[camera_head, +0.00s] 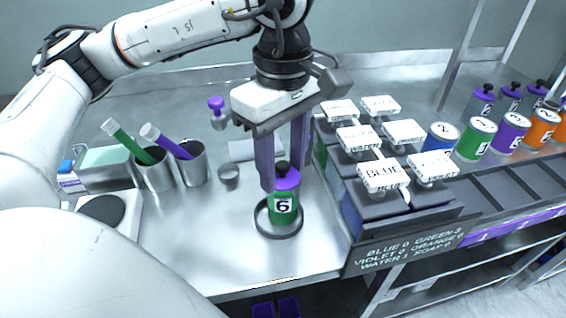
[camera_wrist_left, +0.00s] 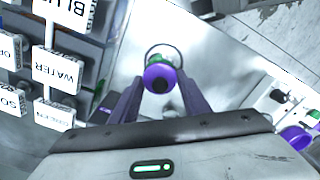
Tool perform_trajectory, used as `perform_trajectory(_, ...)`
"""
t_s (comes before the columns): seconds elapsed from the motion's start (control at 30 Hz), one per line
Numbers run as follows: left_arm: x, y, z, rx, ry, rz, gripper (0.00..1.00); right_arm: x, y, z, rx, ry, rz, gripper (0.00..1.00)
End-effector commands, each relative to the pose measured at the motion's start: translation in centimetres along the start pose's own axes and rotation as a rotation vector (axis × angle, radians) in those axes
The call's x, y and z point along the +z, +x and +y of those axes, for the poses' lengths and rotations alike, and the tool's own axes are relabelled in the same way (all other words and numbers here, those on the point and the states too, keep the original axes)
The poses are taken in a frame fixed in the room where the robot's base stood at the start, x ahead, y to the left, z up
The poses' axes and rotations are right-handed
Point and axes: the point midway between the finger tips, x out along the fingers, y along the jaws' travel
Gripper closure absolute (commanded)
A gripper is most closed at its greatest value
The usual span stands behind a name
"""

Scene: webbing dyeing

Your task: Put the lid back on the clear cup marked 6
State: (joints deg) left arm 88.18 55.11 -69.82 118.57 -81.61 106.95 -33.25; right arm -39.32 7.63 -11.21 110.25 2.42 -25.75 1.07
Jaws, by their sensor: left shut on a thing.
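The clear cup marked 6 (camera_head: 284,209) holds green contents and stands upright inside a dark ring (camera_head: 262,221) on the steel table. Its purple lid (camera_head: 288,178) with a black knob is at the cup's mouth; I cannot tell whether it is fully seated. My left gripper (camera_head: 284,172) comes down from above and is shut on the lid, one finger on each side. In the left wrist view the lid (camera_wrist_left: 159,79) lies between the fingertips, over the cup (camera_wrist_left: 164,54), which is mostly hidden under it. My right gripper is not in view.
Two metal beakers (camera_head: 154,174) with a green and a violet tool stand left. A purple-topped item (camera_head: 216,104) is behind. Bins with white labels (camera_head: 384,174) stand close on the right, beyond them several numbered cups (camera_head: 476,139). The table's front is clear.

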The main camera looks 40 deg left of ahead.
Motion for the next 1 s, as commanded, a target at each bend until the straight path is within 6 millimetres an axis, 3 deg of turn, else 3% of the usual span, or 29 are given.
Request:
perform_trajectory(0.37,0.01,-0.02,0.01,0.0,0.0,0.0,0.79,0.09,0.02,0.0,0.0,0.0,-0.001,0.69)
perform_trajectory(0.4,0.01,-0.02,0.01,0.0,0.0,-0.001,0.51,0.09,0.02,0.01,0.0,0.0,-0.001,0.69)
perform_trajectory(0.5,0.01,-0.02,0.01,0.0,0.0,-0.001,0.36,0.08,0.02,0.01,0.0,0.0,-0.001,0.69)
perform_trajectory(0.7,0.0,-0.02,0.01,0.001,-0.001,-0.001,0.36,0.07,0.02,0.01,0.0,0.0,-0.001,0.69)
perform_trajectory(0.8,0.0,-0.02,0.01,0.0,0.0,0.0,0.19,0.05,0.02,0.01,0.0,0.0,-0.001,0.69)
perform_trajectory(1.0,0.0,-0.02,0.01,0.0,-0.001,0.0,0.17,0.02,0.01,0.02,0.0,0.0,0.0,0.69)
